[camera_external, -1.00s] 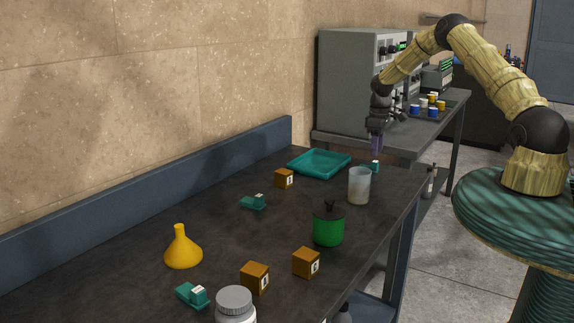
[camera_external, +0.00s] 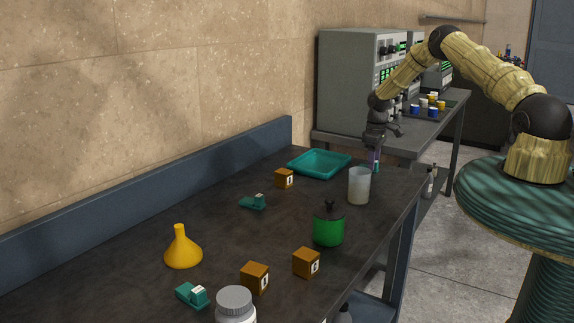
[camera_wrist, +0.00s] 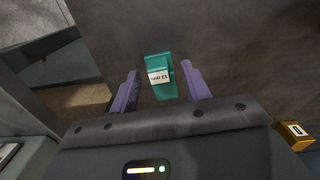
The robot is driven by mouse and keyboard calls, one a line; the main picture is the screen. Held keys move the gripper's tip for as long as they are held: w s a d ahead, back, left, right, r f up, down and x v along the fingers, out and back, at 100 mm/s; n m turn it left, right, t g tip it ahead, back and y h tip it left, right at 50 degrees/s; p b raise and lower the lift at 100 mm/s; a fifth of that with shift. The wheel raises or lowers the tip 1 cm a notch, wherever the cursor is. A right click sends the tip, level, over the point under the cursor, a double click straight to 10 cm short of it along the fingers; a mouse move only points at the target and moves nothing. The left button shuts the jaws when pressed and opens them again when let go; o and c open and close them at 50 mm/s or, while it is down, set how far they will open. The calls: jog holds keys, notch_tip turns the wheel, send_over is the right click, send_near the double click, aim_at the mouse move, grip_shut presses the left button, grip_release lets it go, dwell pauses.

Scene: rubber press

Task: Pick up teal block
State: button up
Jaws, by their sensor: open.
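A teal block (camera_wrist: 161,88) with a white label lies on the dark table between the two purple fingers of my gripper (camera_wrist: 160,90) in the wrist view. The fingers are open and stand apart on either side of it, with a gap to each. In the external view my gripper (camera_external: 374,161) is low over the table's far right end, and a small part of the teal block (camera_external: 376,168) shows at its fingertips. Two other teal blocks lie on the table, one in the middle (camera_external: 253,202) and one at the near left (camera_external: 192,295).
A teal tray (camera_external: 320,172) is left of my gripper. A frosted beaker (camera_external: 359,187) stands close in front of it. Orange cubes (camera_external: 306,263), a green container (camera_external: 328,228), a yellow funnel (camera_external: 182,252) and a white-lidded jar (camera_external: 235,302) are nearer. The table's right edge is close.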

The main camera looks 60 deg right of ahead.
grip_shut()
notch_tip(320, 180, up, 10)
jog(key=b, duration=0.3)
dwell(0.5)
dwell(0.3)
